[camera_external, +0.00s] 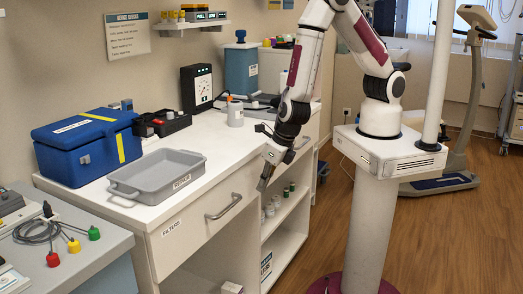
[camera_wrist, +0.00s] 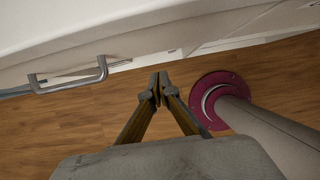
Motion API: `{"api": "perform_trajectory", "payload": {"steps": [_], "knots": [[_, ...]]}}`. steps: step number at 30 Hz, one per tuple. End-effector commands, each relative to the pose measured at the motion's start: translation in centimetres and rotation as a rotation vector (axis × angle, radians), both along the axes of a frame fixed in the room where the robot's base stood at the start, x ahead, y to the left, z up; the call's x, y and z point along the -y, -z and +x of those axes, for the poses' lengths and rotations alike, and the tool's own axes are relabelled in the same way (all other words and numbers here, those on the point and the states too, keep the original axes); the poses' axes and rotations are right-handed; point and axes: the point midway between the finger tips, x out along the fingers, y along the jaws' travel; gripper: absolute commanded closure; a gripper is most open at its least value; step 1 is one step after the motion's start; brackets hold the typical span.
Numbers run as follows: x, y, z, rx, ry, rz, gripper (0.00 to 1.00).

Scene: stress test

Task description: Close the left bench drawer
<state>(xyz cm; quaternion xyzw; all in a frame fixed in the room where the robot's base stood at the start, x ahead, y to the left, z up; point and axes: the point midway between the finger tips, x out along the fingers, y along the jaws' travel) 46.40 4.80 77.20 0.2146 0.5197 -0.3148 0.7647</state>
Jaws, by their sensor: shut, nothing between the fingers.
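The left bench drawer (camera_external: 190,236) has a white front with a "FILTERS" label and a grey bar handle (camera_external: 223,207). Its front lies close under the bench top's edge; I cannot tell whether it stands out slightly. The handle also shows at the upper left of the wrist view (camera_wrist: 68,82). My gripper (camera_external: 262,185) points down in front of the bench, just right of the drawer's right end and apart from the handle. In the wrist view, my gripper's fingertips (camera_wrist: 158,88) meet with nothing between them, over the floor.
A grey tray (camera_external: 142,193) and a blue box (camera_external: 82,158) stand on the bench top. Open shelves (camera_external: 284,212) with small jars are below and right of the drawer. A grey side table (camera_external: 85,250) with cables stands at left. The wooden floor at right is mostly clear.

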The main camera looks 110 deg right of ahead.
Motion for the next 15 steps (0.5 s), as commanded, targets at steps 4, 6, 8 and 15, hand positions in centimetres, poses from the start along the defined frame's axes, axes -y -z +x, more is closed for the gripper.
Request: {"api": "perform_trajectory", "payload": {"steps": [4,6,8,15], "knots": [[-0.3,-1.0,-0.2,0.001,0.001,0.001,1.0],[-0.4,-1.5,-0.4,0.002,0.0,0.002,1.0],[-0.6,-1.9,-0.6,0.0,0.0,0.001,1.0],[-1.1,-3.7,-1.0,0.001,0.001,0.001,1.0]]}}
